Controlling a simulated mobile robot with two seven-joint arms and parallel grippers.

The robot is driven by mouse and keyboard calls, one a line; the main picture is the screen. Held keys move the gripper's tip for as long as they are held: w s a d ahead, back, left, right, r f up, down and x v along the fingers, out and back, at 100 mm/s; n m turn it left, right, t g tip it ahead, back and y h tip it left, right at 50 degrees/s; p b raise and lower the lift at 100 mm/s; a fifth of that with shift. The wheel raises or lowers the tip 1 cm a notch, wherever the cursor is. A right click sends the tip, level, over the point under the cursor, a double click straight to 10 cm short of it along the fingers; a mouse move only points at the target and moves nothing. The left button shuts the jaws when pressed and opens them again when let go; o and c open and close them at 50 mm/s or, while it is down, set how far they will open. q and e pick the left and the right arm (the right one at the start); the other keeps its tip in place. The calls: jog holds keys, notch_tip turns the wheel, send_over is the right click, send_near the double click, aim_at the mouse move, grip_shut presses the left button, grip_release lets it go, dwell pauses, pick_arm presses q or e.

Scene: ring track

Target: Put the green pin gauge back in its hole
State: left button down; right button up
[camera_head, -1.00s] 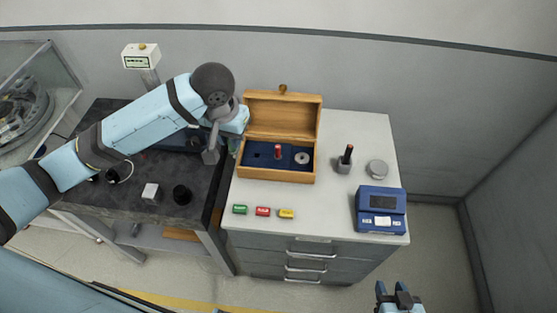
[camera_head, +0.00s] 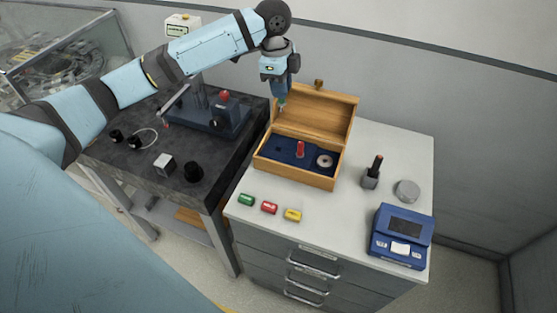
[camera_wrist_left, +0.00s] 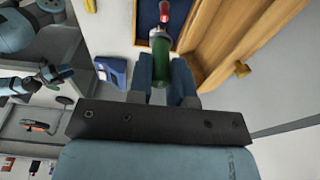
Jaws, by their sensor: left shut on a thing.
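The green pin gauge (camera_wrist_left: 160,58) is held between the fingers of my left gripper (camera_head: 282,103). In the wrist view it points toward the red pin gauge (camera_wrist_left: 166,12). In the head view the gripper is above the back left of the open wooden box (camera_head: 295,174), in front of its raised lid, and largely hides the pin. The box's blue insert (camera_head: 287,153) holds the red pin gauge (camera_head: 300,149) upright and a metal ring (camera_head: 324,161). A dark hole shows left of the red pin. My right gripper seems to show small in the wrist view (camera_wrist_left: 55,76); its jaws are unclear.
Green (camera_head: 246,200), red (camera_head: 269,207) and yellow (camera_head: 293,215) tags lie before the box. A black-handled pin in a grey stand (camera_head: 372,172), a metal disc (camera_head: 406,191) and a blue instrument (camera_head: 401,236) stand to the right. A dark bench (camera_head: 140,160) is left.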

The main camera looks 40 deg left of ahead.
pick_arm(q)
jog(key=shift+w+a+r+m+b, duration=0.15)
jog(key=shift+w+a+m, duration=0.15)
jog(key=shift+a+m, duration=0.25)
jog(key=shift+w+a+r+m+b, duration=0.15)
jog(key=shift+w+a+m, duration=0.15)
jog(key=shift+m, duration=0.35)
jog(key=shift+f, duration=0.15)
notch_tip(320, 180, down, 19)
jog(key=shift+f+p, duration=0.15)
jog(key=shift+p, duration=1.1)
jog(key=shift+f, duration=0.1)
jog(key=shift+f, duration=0.15)
